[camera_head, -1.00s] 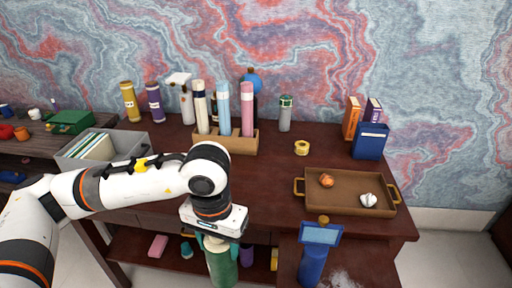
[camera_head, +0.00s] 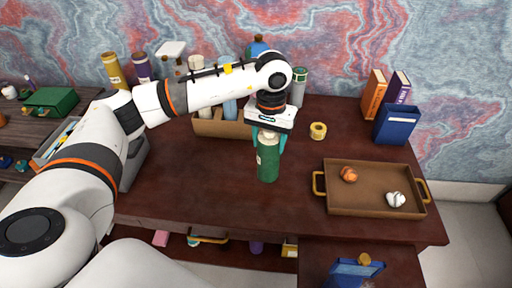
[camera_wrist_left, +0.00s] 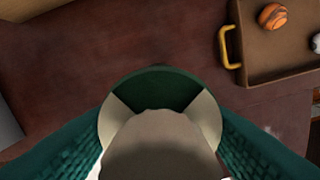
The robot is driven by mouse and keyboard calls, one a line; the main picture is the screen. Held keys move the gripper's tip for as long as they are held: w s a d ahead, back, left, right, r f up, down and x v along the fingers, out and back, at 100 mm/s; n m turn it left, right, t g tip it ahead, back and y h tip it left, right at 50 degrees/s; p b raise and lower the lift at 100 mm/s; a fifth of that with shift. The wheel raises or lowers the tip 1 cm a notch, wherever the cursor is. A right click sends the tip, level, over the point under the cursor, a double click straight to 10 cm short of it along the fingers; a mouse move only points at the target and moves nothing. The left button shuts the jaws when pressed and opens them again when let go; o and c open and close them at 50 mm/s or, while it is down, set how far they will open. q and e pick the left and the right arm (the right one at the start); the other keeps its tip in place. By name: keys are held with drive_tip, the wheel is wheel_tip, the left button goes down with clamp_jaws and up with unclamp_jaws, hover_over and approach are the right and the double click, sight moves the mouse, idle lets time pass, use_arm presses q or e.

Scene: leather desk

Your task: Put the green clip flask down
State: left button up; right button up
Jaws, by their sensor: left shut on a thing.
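The green clip flask (camera_head: 268,160) is upright at the middle of the dark red-brown desk (camera_head: 210,178), left of the brown tray. My left gripper (camera_head: 268,134) comes down from above and is shut on its top, with teal fingers on both sides. In the left wrist view the flask's top (camera_wrist_left: 160,140) fills the lower middle between the two green textured fingers. I cannot tell whether the flask's base touches the desk. My right gripper is not in view.
A brown tray (camera_head: 372,208) with an orange ball (camera_head: 348,174) and a white ball (camera_head: 396,199) lies right of the flask. A wooden holder (camera_head: 222,128) with tubes stands behind left. The desk in front of the flask is clear.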

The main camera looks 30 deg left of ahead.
sight(268, 160)
use_arm(q)
drive_tip(key=shift+s+d+f, duration=0.1)
drive_tip(key=shift+s+f, duration=0.05)
drive_tip(key=shift+f, duration=0.45)
drive_tip(key=shift+s+d+f, duration=0.1)
drive_tip(key=shift+s+f, duration=0.05)
drive_tip(key=shift+f, duration=0.45)
drive_tip(key=shift+w+f+p, duration=0.1)
drive_tip(key=shift+f+p, duration=0.2)
drive_tip(key=shift+f, duration=0.05)
wheel_tip(268, 160, down, 4)
drive_tip(key=shift+a+r+p, duration=0.1)
drive_tip(key=shift+a+p, duration=0.05)
drive_tip(key=shift+p, duration=0.3)
drive_tip(key=shift+f+b, duration=0.25)
drive_tip(key=shift+b, duration=0.05)
drive_tip(key=o, duration=1.4)
drive_tip(key=shift+r, duration=0.1)
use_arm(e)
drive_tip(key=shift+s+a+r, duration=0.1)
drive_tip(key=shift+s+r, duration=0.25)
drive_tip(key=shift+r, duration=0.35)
